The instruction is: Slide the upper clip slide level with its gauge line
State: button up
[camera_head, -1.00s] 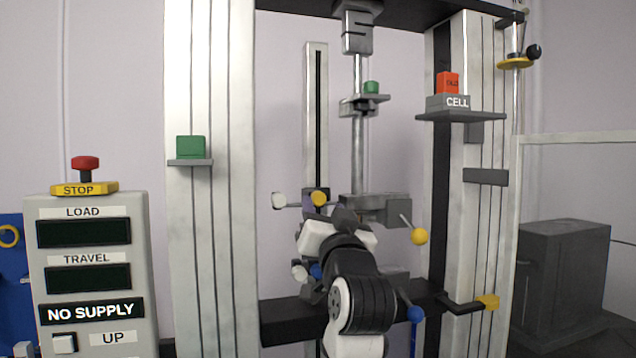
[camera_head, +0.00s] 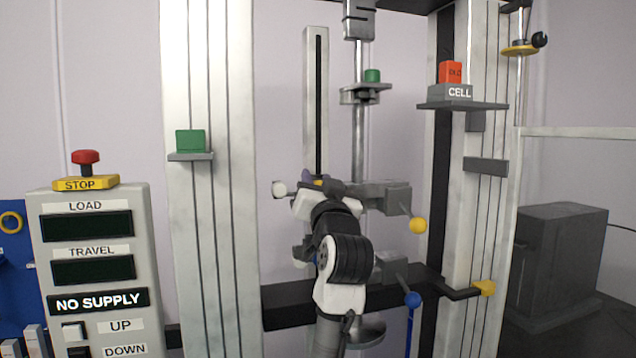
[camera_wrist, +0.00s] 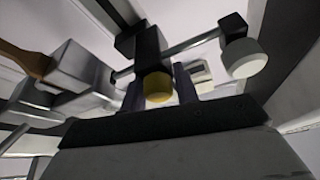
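The upper clip slide is a dark block in the wrist view (camera_wrist: 150,42) with a yellow knob (camera_wrist: 157,88) facing me. A side rod from it ends in a white knob (camera_wrist: 243,57). In the head view the slide sits low on the slotted upright rail (camera_head: 316,110), mostly hidden by my gripper, with a sliver of yellow and the white knob (camera_head: 279,189) showing. My gripper (camera_wrist: 159,92) has its two dark fingers on either side of the yellow knob. Whether they press on it is unclear. I cannot make out the gauge line.
To the right of the slide is a grey clamp (camera_head: 388,196) with a yellow-ended lever (camera_head: 417,225). A blue-ended lever (camera_head: 412,299) is below. The frame column (camera_head: 208,240) stands left, and the control panel (camera_head: 95,215) reads NO SUPPLY. The wall behind the rail is clear.

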grip_shut()
notch_tip(320, 180, down, 9)
jog(key=b, duration=0.6)
jog(key=shift+d, duration=0.1)
jog(key=shift+r, duration=0.1)
jog(key=o, duration=0.7)
grip_release()
jog(key=shift+s, duration=0.1)
jog(key=b+v, duration=0.5)
jog(key=v, duration=0.8)
jog(key=shift+s, duration=0.3)
